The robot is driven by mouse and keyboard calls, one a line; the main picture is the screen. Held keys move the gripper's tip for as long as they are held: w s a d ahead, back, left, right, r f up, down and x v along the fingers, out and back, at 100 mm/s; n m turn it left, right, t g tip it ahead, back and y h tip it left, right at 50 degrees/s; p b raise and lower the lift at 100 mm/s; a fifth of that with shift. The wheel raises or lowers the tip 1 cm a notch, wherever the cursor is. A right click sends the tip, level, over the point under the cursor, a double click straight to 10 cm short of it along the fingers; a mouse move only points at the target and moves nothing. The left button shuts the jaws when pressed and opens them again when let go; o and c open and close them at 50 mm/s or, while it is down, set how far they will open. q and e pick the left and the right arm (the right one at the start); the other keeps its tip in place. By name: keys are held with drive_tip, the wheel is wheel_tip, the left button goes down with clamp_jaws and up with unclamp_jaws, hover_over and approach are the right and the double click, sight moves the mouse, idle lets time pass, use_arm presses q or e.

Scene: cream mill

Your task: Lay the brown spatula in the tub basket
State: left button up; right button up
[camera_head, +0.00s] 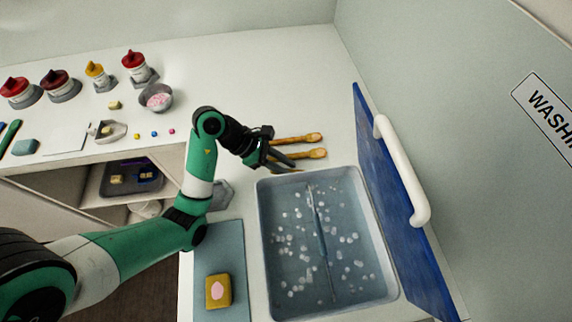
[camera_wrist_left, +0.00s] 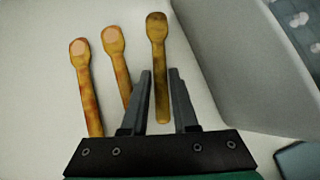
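The brown spatula (camera_wrist_left: 157,70), the darkest of three spatulas, lies on the white counter between the two fingers of my left gripper (camera_wrist_left: 160,74) in the left wrist view. The fingers are open, with a gap on each side of its handle. In the head view my left gripper (camera_head: 284,163) is low at the counter behind the tub and mostly hides this spatula. The grey-blue tub (camera_head: 263,235) stands in front of it, holding pale bubbles and a thin divider; I cannot make out a separate basket. My right gripper is not in view.
Two lighter spatulas (camera_head: 297,139) (camera_head: 308,154) lie beside the brown one. A blue panel (camera_head: 372,160) with a white handle (camera_head: 400,170) stands along the tub's right side. A yellow block (camera_head: 212,302) sits on a blue-grey mat (camera_head: 234,250) left of the tub.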

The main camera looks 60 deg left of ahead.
use_arm(q)
drive_tip(key=o, duration=0.4)
drive_tip(key=p+v, duration=0.1)
drive_tip(key=v, duration=0.2)
drive_tip(key=shift+r, duration=0.2)
drive_tip(key=p+v, duration=0.8)
drive_tip(key=p, duration=0.2)
drive_tip(key=shift+s, duration=0.2)
drive_tip(key=shift+a, duration=0.15)
